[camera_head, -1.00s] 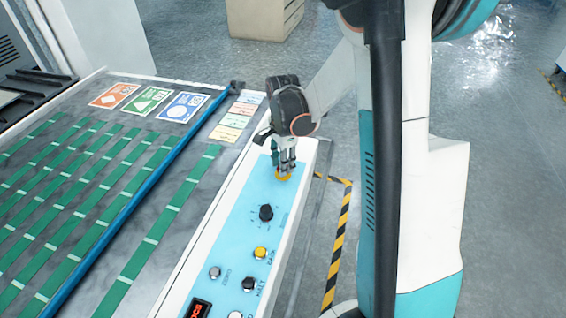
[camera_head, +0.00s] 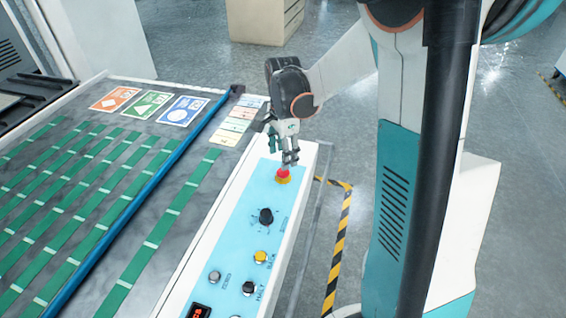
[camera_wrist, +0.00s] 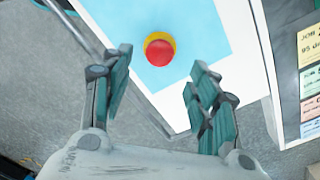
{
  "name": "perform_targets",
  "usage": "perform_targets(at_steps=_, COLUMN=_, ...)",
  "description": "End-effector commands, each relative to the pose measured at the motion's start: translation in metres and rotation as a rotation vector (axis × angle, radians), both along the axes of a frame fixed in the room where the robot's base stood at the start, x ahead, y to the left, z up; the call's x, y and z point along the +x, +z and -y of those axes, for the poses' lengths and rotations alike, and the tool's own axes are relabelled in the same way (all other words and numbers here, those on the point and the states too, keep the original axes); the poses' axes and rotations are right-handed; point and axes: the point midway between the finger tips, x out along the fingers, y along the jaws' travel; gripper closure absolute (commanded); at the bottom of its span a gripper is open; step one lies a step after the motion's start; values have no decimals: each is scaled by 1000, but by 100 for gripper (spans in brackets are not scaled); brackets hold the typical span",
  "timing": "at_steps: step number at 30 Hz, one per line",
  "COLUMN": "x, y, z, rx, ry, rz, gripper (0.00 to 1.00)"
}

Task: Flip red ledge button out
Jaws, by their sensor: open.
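The red button (camera_head: 283,173) stands on a yellow base at the far end of the light blue control panel (camera_head: 228,232). In the wrist view the red button (camera_wrist: 160,53) shows whole, with its yellow ring around it, beyond and between the fingertips. My gripper (camera_head: 287,150) is open and just above and behind the button. In the wrist view my gripper (camera_wrist: 158,75) has its two fingers wide apart with nothing between them. The fingers look clear of the button.
A black knob (camera_head: 266,216), a yellow button (camera_head: 260,257) and several smaller buttons sit nearer on the panel. A conveyor bed with green strips (camera_head: 130,200) and a blue rail (camera_head: 150,187) lies to the left. Open floor (camera_head: 335,150) lies to the right.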

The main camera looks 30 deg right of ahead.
Motion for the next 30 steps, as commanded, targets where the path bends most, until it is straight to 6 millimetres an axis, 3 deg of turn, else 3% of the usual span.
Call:
perform_targets(at_steps=6, x=0, y=42, z=0, rx=0, ry=0, rz=0, gripper=46)
perform_targets(at_steps=12, x=0, y=61, z=0, rx=0, ry=0, rz=0, gripper=46)
perform_targets(at_steps=30, x=0, y=65, z=0, rx=0, ry=2, rz=1, gripper=46)
